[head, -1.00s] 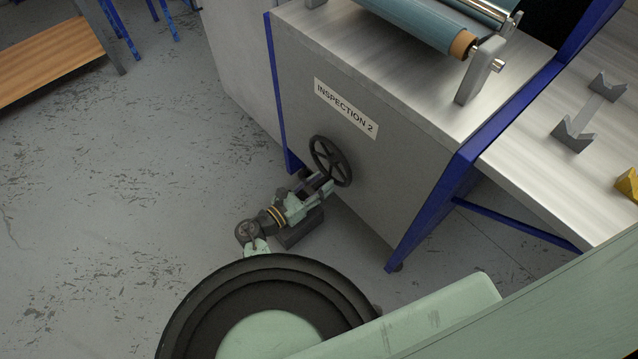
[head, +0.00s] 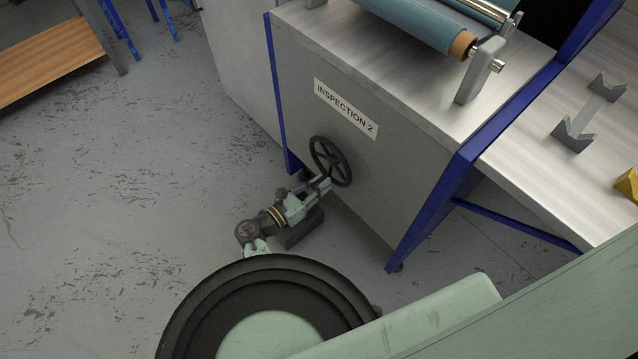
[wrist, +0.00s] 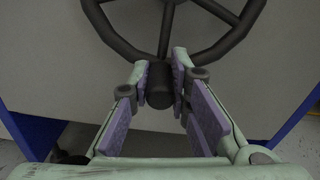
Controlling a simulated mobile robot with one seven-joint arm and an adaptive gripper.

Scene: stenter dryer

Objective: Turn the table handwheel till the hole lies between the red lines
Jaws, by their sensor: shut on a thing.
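The black spoked handwheel (head: 331,160) is on the grey front panel under the "INSPECTION 2" label. Its lower rim and spokes fill the top of the wrist view (wrist: 108,33). A dark round handle (wrist: 160,90) stands out from the lower rim. My gripper (head: 323,186) is low at the wheel's bottom edge. In the wrist view my gripper (wrist: 163,80) has its purple-padded fingers on both sides of the handle, shut on it. The hole and the red lines do not show in either view.
A blue frame leg (head: 435,205) stands right of the panel. A blue roll (head: 415,22) lies on top of the machine. A wooden-topped bench (head: 45,50) is at the far left. The grey floor (head: 120,200) left of my arm is clear.

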